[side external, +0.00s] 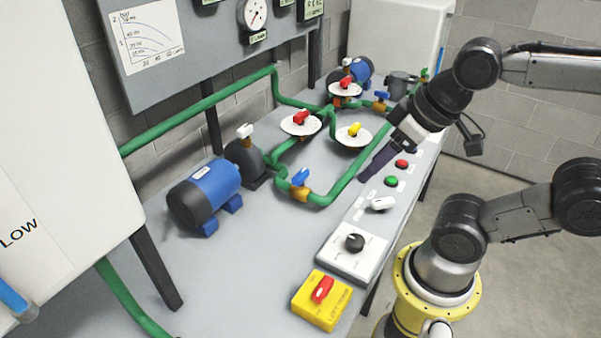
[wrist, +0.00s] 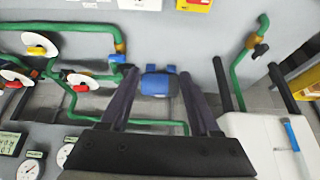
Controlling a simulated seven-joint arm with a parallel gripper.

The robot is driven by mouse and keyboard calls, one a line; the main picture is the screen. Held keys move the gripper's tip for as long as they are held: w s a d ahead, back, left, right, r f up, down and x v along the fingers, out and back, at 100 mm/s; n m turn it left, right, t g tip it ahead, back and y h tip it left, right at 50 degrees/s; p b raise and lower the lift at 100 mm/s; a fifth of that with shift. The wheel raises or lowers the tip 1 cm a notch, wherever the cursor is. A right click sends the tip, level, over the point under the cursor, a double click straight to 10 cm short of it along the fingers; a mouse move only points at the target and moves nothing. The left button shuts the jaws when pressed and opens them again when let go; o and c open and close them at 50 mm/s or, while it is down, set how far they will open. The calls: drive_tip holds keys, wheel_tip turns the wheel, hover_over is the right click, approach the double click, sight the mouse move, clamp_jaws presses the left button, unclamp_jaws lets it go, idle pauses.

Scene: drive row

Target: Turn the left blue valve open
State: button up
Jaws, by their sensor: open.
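The left blue valve (side external: 300,178) has a blue lever handle on a brass body in the green pipe, near the blue motor. In the wrist view a blue-handled valve (wrist: 117,59) on a brass body shows just left of my left finger. A second blue valve (side external: 381,95) sits farther back on the piping. My gripper (side external: 372,172) hangs above the bench, right of the left blue valve and apart from it. In the wrist view my gripper (wrist: 158,73) has its two dark fingers spread with nothing held; the blue motor shows between them, beyond the tips.
A blue motor (side external: 204,193) stands left of the valve. Red and yellow valve handles on white discs (side external: 301,123) stand behind. A control strip with buttons, a black knob (side external: 354,242) and a yellow switch box (side external: 321,299) runs along the front edge. White cabinets flank the bench.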

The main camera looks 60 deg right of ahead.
drive_tip(key=w+d+r+m, duration=0.1)
drive_tip(key=w+r+m, duration=0.4)
drive_tip(key=w+m, duration=0.15)
drive_tip(key=m+g, duration=0.6)
drive_tip(key=m, duration=0.5)
hover_over(301, 173)
wheel_tip(301, 173, down, 17)
wheel_tip(301, 173, down, 12)
drive_tip(key=shift+a+f, duration=0.1)
drive_tip(key=shift+f, duration=0.1)
drive_tip(key=shift+c, duration=0.3)
clamp_jaws()
